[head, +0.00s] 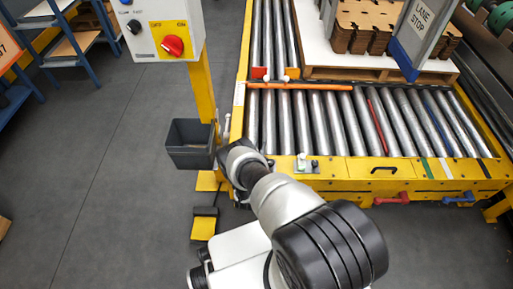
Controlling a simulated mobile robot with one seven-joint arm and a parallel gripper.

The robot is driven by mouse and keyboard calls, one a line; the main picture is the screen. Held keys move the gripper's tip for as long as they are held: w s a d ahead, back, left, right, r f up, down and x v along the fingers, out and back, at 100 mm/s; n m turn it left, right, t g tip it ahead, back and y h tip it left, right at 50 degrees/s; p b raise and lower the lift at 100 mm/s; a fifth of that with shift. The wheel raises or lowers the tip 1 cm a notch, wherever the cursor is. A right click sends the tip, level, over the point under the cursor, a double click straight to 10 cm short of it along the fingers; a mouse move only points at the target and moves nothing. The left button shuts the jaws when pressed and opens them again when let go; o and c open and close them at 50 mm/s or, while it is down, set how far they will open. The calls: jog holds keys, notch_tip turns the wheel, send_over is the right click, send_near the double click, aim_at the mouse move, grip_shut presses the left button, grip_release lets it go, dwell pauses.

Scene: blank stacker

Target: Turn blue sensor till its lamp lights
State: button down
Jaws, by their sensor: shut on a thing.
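My arm reaches up from the bottom right to the yellow conveyor frame (343,168), near its front left corner. The dark end of my gripper (236,157) is at that corner, beside the grey bin. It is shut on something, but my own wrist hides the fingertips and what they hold. I cannot make out the blue sensor or its lamp; they may be behind my wrist.
A grey bin (190,146) hangs left of my gripper on a yellow post (203,88) under a control box (163,30) with a red knob. A red handle (391,199) and a blue handle (458,198) stick out at front right.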

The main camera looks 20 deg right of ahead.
jog(key=h, duration=0.1)
jog(key=m+g+h, duration=0.1)
jog(key=d+m+g+h, duration=0.1)
jog(key=shift+s, duration=0.25)
jog(key=shift+a, duration=0.1)
jog(key=c, duration=1.6)
grip_release()
jog(key=shift+s, duration=0.1)
